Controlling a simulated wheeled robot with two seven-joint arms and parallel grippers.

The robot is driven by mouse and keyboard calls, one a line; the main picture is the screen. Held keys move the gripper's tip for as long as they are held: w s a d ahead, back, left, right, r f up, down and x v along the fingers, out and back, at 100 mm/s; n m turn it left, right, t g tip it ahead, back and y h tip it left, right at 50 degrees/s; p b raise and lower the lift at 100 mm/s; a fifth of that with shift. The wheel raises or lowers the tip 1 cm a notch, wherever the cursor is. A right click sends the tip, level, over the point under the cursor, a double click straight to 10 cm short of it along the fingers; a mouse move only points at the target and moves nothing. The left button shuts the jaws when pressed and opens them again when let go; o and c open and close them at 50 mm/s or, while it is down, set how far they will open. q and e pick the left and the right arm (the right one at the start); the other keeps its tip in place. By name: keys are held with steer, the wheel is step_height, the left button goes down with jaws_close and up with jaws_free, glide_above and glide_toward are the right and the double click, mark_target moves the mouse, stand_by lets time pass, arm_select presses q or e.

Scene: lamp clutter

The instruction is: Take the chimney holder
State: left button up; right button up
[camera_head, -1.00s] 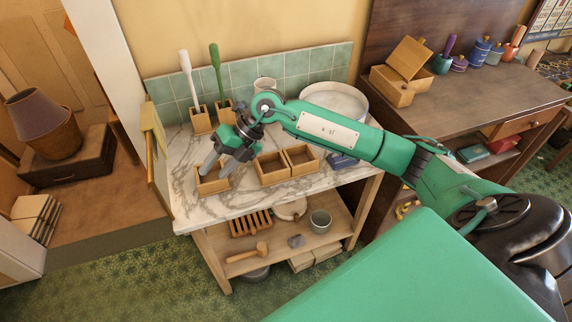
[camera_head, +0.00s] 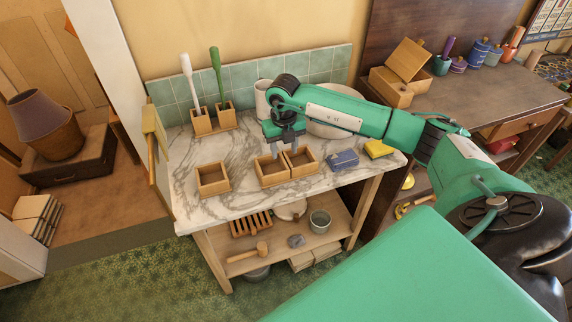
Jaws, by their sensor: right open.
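I cannot tell for sure which thing is the chimney holder. A square open wooden box (camera_head: 213,188) stands alone on the marble top and looks empty. A two-compartment wooden box (camera_head: 271,181) stands to its right. My right gripper (camera_head: 285,152) points down over this double box, open, with nothing seen between its fingers. Whether the fingertips touch the box is unclear. Two wooden holders stand at the back left: one (camera_head: 201,127) with a white-headed brush (camera_head: 187,72), one (camera_head: 226,121) with a green-headed brush (camera_head: 215,62). My left gripper is out of view.
A blue item (camera_head: 344,160) and a yellow item (camera_head: 378,149) lie to the right. A pale mug (camera_head: 263,98) and a round pan (camera_head: 330,129), partly behind my arm, stand at the back. The marble top (camera_head: 200,215) is clear in front. A lower shelf holds a mallet (camera_head: 247,253).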

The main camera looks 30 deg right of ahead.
mark_target(286, 160)
steer(key=shift+f, duration=0.5)
steer(key=f, duration=0.1)
steer(key=f+p, duration=0.1)
steer(key=f, duration=0.1)
steer(key=shift+d+f+p, duration=0.3)
steer(key=shift+f+p, duration=0.05)
steer(key=shift+p, duration=0.05)
steer(key=shift+f, duration=0.5)
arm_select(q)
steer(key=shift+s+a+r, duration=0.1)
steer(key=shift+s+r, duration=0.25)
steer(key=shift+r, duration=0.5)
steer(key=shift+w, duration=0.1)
arm_select(e)
jaws_close()
